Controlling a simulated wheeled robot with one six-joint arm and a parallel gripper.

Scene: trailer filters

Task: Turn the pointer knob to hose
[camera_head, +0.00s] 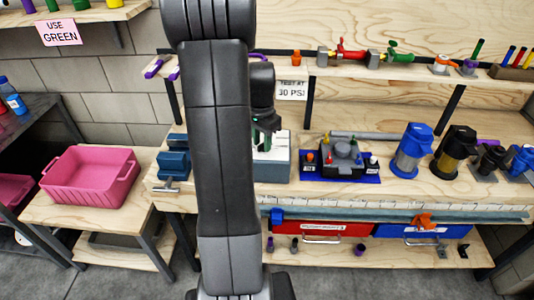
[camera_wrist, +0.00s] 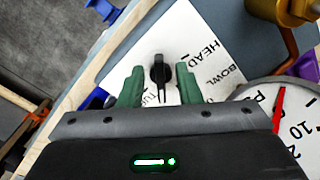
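The black pointer knob (camera_wrist: 159,72) sits on a white label panel (camera_wrist: 203,38) in the wrist view. Its narrow tail points down the picture, toward my gripper's body. The words HEAD and BOWL read on the panel to its right; other lettering below the knob is partly hidden, and I cannot read "hose". My gripper (camera_wrist: 160,84) is open, its green fingers on either side of the knob with a gap on both sides. In the head view my gripper (camera_head: 266,126) is over a grey-white box (camera_head: 272,168) on the bench; my arm hides part of it, and the knob cannot be made out.
A round gauge (camera_wrist: 262,99) with a red needle stands close on the right in the wrist view. A blue vise (camera_head: 174,163) is left of the box. A black fixture on a blue base (camera_head: 343,160) and filter housings (camera_head: 411,150) are to the right.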

